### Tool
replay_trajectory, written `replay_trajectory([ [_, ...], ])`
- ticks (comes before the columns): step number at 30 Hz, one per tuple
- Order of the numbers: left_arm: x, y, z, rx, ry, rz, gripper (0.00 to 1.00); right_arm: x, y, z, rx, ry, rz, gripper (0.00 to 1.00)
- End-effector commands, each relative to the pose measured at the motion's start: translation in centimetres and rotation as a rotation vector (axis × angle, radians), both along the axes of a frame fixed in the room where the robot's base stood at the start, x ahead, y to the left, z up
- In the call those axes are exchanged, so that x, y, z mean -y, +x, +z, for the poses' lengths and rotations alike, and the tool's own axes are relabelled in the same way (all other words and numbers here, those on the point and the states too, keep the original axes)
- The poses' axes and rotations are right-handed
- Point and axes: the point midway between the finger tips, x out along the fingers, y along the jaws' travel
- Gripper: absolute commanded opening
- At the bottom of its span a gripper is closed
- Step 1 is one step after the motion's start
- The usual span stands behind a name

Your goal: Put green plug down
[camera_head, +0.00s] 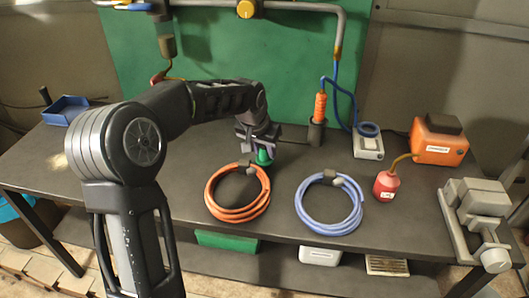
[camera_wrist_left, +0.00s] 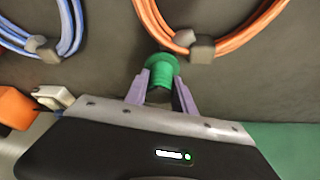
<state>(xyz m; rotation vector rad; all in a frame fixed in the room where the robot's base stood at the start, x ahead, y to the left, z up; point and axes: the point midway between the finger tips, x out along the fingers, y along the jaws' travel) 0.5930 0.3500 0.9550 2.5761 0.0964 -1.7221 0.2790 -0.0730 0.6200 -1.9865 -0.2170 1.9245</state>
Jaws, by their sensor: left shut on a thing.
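The green plug (camera_head: 264,157) is between the fingers of my left gripper (camera_head: 260,147), low over the dark table, behind the orange coiled hose. In the left wrist view the green plug (camera_wrist_left: 161,65) shows its round end beyond the two purple fingertips of my left gripper (camera_wrist_left: 160,85), which is shut on it. I cannot tell whether the plug touches the table. My right gripper is in neither view.
The orange coil (camera_head: 237,192) lies close in front of the plug, and the blue coil (camera_head: 329,204) lies to the right. A red bottle (camera_head: 386,186), an orange box (camera_head: 438,142) and a grey vise-like device (camera_head: 478,212) stand further right. A green panel (camera_head: 215,50) rises behind.

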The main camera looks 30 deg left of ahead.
Motion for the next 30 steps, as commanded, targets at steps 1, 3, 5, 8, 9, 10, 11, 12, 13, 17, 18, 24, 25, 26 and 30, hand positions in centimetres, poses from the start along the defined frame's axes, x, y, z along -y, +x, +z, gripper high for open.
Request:
replay_trajectory([
  [1,0.0,0.0,-0.6,-0.002,0.000,0.000,0.00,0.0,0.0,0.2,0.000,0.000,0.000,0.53],
  [3,0.0,0.0,-1.1,0.000,0.001,0.000,0.00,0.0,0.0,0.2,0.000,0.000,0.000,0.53],
  [5,-0.1,0.0,-1.3,0.002,0.001,0.000,0.00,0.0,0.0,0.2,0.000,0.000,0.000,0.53],
  [8,-0.1,0.0,-1.3,0.002,0.001,0.000,0.00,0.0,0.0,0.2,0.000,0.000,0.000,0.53],
  [9,0.0,0.0,-1.3,0.002,0.001,0.000,0.00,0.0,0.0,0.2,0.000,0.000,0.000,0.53],
  [10,0.0,0.0,-1.3,0.002,0.001,0.000,0.00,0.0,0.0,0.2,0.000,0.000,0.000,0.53],
  [11,0.0,0.0,-1.3,0.002,0.000,0.000,0.00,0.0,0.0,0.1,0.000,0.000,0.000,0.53],
  [12,0.0,0.0,-1.4,0.002,0.000,0.000,0.00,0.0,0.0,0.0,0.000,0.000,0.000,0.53],
  [13,0.0,0.0,-1.5,0.002,0.000,0.000,0.00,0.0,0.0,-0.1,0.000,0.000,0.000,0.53],
  [17,0.0,0.0,-1.6,0.001,0.000,0.000,0.35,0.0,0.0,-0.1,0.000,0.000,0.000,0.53],
  [18,0.0,0.0,-1.6,0.001,0.000,0.000,0.39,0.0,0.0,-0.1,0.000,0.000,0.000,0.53],
  [24,0.0,0.0,-1.6,0.001,0.000,0.000,0.52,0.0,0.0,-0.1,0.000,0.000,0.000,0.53],
  [25,0.0,0.0,-1.6,0.001,0.000,0.000,0.52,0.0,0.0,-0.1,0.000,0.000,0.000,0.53],
  [26,0.0,0.0,-1.6,0.001,0.000,0.000,0.52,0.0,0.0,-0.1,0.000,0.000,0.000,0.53],
  [30,0.0,0.0,-1.6,0.001,0.000,0.000,0.52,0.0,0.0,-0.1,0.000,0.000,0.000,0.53],
])
